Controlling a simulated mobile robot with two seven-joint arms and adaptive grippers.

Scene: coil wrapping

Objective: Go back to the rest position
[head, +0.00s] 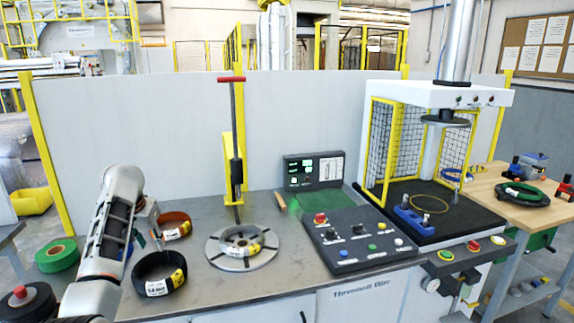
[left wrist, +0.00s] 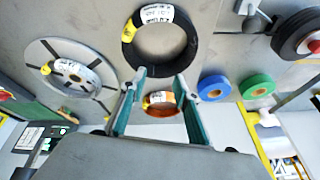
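My left gripper (head: 150,228) is raised over the left part of the grey bench, its arm coming in from the lower left. In the left wrist view its two teal fingers (left wrist: 160,76) stand apart with nothing held between them. A black coil (head: 143,282) with a white and yellow label lies on the bench; it also shows beyond the fingertips in the left wrist view (left wrist: 190,45). An orange-brown coil (head: 176,217) lies behind it and appears between the fingers in the wrist view (left wrist: 161,109). My right gripper is not in view.
A labelled coil (head: 229,246) lies on the round turntable (head: 266,256). A green tape roll (head: 57,257) and a black reel (head: 28,303) are at the left. A blue roll (left wrist: 213,88) sits near the green. A button panel (head: 358,240) and caged press (head: 430,96) stand right.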

